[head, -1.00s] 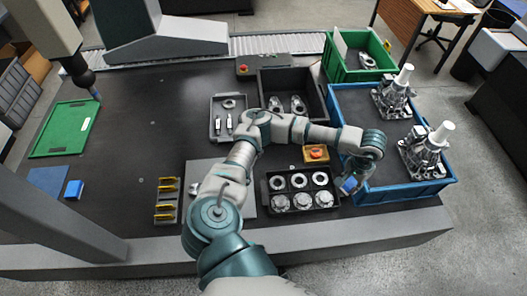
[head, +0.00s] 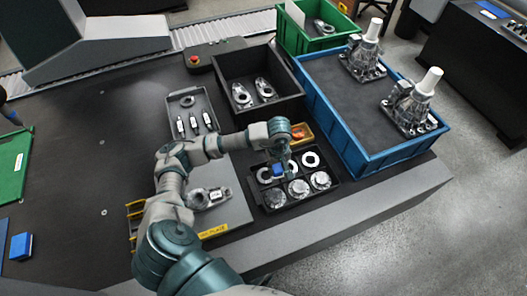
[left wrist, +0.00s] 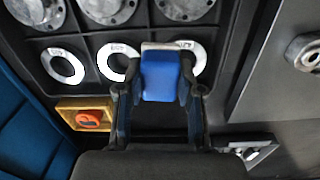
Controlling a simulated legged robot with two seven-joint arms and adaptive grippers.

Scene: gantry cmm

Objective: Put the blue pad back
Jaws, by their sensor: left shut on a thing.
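My left gripper (head: 281,163) is shut on a small blue pad (head: 277,169). In the left wrist view the pad (left wrist: 168,77) sits between the two fingers (left wrist: 160,95), with a pale strip along its far edge. The gripper holds it above the upper row of a black compartment tray (head: 333,184), over the metal rings; whether it touches anything there I cannot tell. A second blue block (head: 21,246) lies at the far left of the table, beside a blue mat (head: 3,238). My right gripper is not in view.
A yellow box with an orange button (head: 301,134) stands just behind the tray. A blue crate (head: 345,150) with two metal assemblies is to the right. A black bin (head: 289,72), green crate (head: 312,42) and grey plate (head: 230,212) are near. The table's left middle is clear.

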